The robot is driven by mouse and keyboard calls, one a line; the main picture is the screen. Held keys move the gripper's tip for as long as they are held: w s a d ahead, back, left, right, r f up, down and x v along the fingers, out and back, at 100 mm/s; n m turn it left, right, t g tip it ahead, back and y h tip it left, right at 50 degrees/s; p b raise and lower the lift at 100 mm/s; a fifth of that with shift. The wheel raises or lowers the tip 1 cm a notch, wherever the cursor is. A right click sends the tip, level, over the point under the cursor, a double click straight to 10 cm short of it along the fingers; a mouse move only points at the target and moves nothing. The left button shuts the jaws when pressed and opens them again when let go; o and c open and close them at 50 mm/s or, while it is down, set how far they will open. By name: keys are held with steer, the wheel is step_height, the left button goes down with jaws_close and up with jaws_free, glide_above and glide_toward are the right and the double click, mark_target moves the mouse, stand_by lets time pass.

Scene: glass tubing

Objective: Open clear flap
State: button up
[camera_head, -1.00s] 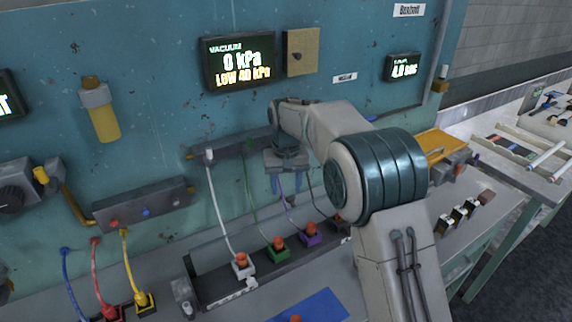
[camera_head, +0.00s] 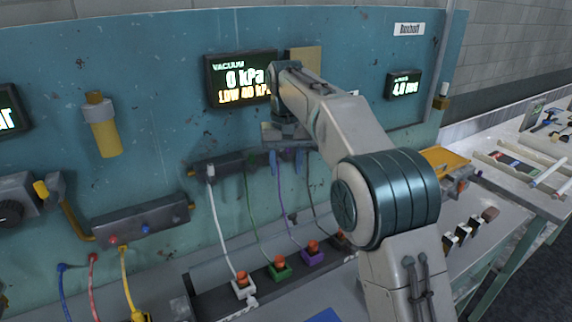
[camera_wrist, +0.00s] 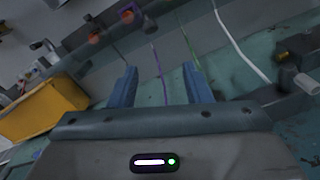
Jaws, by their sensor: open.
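I cannot make out a clear flap in either view. My gripper (camera_head: 286,160) is open in front of the teal panel (camera_head: 350,130), its blue fingers pointing down near the dark port bar (camera_head: 228,168). In the wrist view the open gripper (camera_wrist: 160,72) shows nothing held. A purple tube (camera_wrist: 159,75) and a green tube (camera_wrist: 191,55) show between or behind the fingers; I cannot tell whether they touch. A tan plate (camera_head: 306,60) beside the vacuum display (camera_head: 236,79) is partly hidden by my arm.
White, green, purple and dark tubes run from the bar to a row of colored blocks, including a green one (camera_head: 279,268). A yellow cylinder (camera_head: 103,128) is mounted at left. A yellow tray (camera_head: 437,158) and dark clips lie right of my arm.

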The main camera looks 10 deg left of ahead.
steer(key=c, duration=0.5)
steer(key=shift+s+d+f+m+b, duration=0.15)
steer(key=shift+m+b, duration=0.15)
steer(key=shift+b, duration=0.25)
jaws_close()
steer(key=s+d+f+m+t+y+b, duration=0.3)
steer(key=s+d+m+t+b, duration=0.1)
steer(key=s+d+m+b, duration=0.3)
steer(key=s+d+f+m+t+y+b, duration=0.35)
steer(key=s+m+b, duration=0.3)
steer(key=b, duration=0.25)
glide_toward(293, 220)
step_height(293, 220, down, 3)
steer(key=shift+w+a+f+m+h, duration=0.15)
steer(key=shift+w+a+h, duration=0.05)
steer(key=shift+w+a, duration=0.4)
steer(key=shift+w+a+f+m+h, duration=0.1)
steer(key=shift+w+a+f+h, duration=0.1)
steer(key=shift+w+a, duration=0.4)
steer(key=shift+w+a+p, duration=0.35)
steer(key=shift+w, duration=0.2)
